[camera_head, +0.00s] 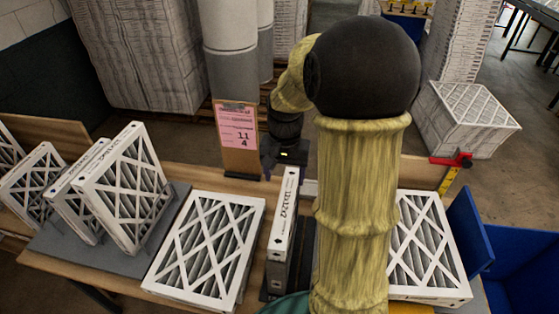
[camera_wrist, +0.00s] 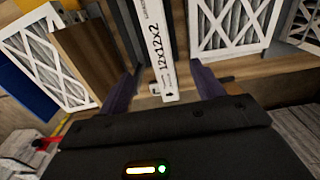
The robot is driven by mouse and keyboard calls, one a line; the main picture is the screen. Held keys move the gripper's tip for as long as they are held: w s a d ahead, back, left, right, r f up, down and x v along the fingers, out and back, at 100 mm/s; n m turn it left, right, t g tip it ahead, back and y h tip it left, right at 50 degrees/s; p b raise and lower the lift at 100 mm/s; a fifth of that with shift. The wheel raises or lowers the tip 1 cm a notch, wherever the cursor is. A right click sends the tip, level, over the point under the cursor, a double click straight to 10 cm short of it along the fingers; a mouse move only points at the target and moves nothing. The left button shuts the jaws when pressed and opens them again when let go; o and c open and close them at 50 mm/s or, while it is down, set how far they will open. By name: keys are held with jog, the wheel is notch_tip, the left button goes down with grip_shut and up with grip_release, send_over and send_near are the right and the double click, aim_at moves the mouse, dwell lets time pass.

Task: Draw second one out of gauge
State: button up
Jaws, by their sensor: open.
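A white-framed filter marked 12x12x2 (camera_head: 282,232) stands on edge in the middle of the table, in a dark slotted holder (camera_head: 304,255) that looks like the gauge. My arm hides much of the holder's right side. My gripper (camera_head: 287,168) is at the filter's far end, open. In the wrist view, the marked filter (camera_wrist: 157,45) lies between the two spread fingers of my gripper (camera_wrist: 161,72), with a gap on each side. I cannot tell whether the fingers overlap its edge in depth.
A filter lies flat (camera_head: 206,250) left of the holder and another (camera_head: 426,245) right of it. Several filters stand in a grey rack (camera_head: 75,255) at left. A clipboard sign (camera_head: 238,140) stands behind. A blue bin (camera_head: 515,255) and red-yellow tool (camera_head: 450,170) are at right.

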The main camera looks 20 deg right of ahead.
aim_at(284, 215)
jog(key=shift+s+d, duration=0.1)
jog(key=shift+s, duration=0.2)
notch_tip(284, 215, down, 17)
jog(key=p, duration=0.3)
jog(key=shift+w+f, duration=0.1)
jog(key=shift+f, duration=0.1)
dwell(0.4)
jog(key=shift+c, duration=0.3)
jog(key=c, duration=1.2)
jog(key=shift+o, duration=0.2)
jog(key=shift+p, duration=0.3)
jog(key=shift+r, duration=0.2)
